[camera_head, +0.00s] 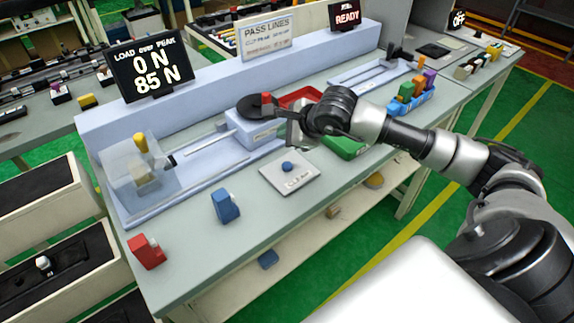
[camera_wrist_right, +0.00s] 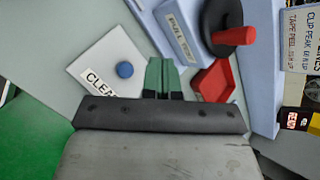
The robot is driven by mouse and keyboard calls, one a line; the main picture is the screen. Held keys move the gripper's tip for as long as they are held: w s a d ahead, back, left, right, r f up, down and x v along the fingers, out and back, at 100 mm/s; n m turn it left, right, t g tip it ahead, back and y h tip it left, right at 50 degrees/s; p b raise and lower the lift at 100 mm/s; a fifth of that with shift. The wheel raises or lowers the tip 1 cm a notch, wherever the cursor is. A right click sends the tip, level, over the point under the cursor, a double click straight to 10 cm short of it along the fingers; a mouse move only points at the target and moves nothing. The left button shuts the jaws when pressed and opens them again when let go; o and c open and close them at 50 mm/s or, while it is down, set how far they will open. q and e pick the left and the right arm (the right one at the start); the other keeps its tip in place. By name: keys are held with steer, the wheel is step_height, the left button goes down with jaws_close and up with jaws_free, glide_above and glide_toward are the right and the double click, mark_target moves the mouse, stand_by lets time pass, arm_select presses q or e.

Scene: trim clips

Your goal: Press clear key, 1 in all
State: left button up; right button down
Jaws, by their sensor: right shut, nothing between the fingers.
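The clear key is a blue round button (camera_head: 287,167) on a pale square plate (camera_head: 299,184) on the bench, in front of the test stand. In the right wrist view, the button (camera_wrist_right: 124,69) and the plate lettered CLEA (camera_wrist_right: 92,66) lie left of the fingers. My right gripper (camera_head: 291,133) is shut and empty, above the bench and behind the button in the head view, apart from it. Its closed fingers show in the wrist view (camera_wrist_right: 162,80). The load display (camera_head: 150,68) reads 0 N and peak 85 N. My left gripper is out of view.
A red tray (camera_head: 300,95) and a green tray (camera_head: 345,147) lie near my right gripper. A block with a red-handled lever (camera_head: 262,122) stands behind it. A blue clip (camera_head: 225,206) and a red clip (camera_head: 146,251) stand at the front left. A clear guard (camera_head: 138,170) covers the left fixture.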

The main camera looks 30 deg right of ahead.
steer(key=b, duration=0.3)
glide_above(286, 166)
step_height(286, 166, down, 6)
steer(key=shift+d+r, duration=0.1)
steer(key=shift+r, duration=0.05)
steer(key=shift+f+b, duration=0.45)
stand_by(1.3)
steer(key=shift+f+b, duration=0.4)
steer(key=shift+b, duration=0.35)
steer(key=shift+f+b, duration=0.5)
steer(key=shift+b, duration=0.15)
stand_by(0.5)
steer(key=shift+r, duration=0.9)
steer(key=shift+p, duration=0.3)
